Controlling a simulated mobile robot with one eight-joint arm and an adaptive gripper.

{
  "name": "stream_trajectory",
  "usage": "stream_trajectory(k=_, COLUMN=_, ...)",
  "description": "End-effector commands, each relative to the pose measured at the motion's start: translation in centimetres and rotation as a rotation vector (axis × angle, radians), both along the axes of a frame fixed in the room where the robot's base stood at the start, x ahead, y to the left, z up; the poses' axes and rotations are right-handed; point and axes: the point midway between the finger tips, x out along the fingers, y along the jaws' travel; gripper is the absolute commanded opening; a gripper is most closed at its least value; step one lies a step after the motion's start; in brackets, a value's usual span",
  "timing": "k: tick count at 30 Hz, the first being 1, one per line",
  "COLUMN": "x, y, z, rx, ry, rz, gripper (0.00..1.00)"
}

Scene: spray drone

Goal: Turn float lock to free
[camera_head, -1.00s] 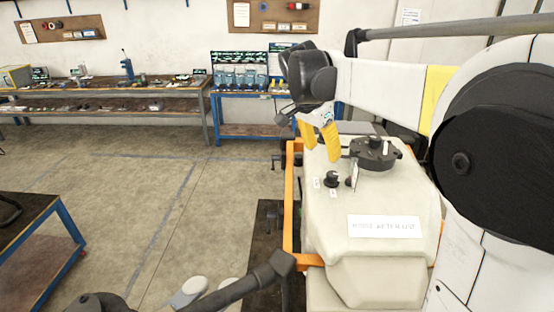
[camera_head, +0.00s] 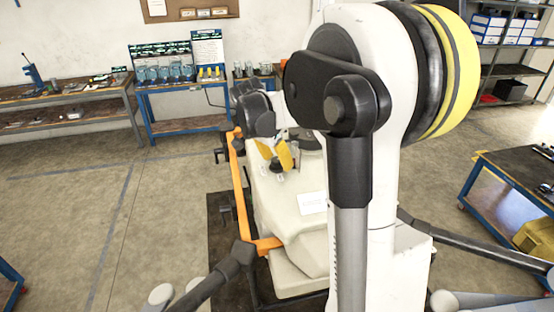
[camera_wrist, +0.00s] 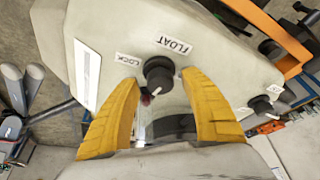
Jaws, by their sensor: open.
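The float lock is a black round knob (camera_wrist: 158,74) with a pale pointer mark on the cream drone body (camera_wrist: 230,70). A FLOAT label (camera_wrist: 174,45) and a LOCK label (camera_wrist: 127,59) are beside it. The pointer's exact setting is hard to read. My gripper (camera_wrist: 160,80) is open, its yellow fingers on either side of the knob, with fingertips close to it. I cannot tell whether they touch it. In the head view, my gripper (camera_head: 275,159) is low over the body, and a knob (camera_head: 276,167) shows by the fingers.
A second black knob (camera_wrist: 260,104) is on the body at right in the wrist view. An orange frame (camera_head: 240,185) runs along the body's left side. A blue-legged workbench (camera_head: 180,125) stands behind, and another table (camera_head: 520,180) is at right. Floor at left is clear.

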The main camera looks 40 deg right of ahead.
Motion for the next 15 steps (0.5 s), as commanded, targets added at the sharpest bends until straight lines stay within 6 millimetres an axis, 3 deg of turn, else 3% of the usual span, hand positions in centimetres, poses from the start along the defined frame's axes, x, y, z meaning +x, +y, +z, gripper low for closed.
stream_trajectory(k=7, x=0.03, y=-0.02, z=-0.09, rx=0.0, ry=0.0, rz=0.0, gripper=0.53)
stream_trajectory(k=12, x=0.03, y=-0.01, z=-0.07, rx=0.0, ry=0.0, rz=0.0, gripper=0.03)
stream_trajectory(k=15, x=0.03, y=-0.01, z=-0.07, rx=0.0, ry=0.0, rz=0.0, gripper=0.0)
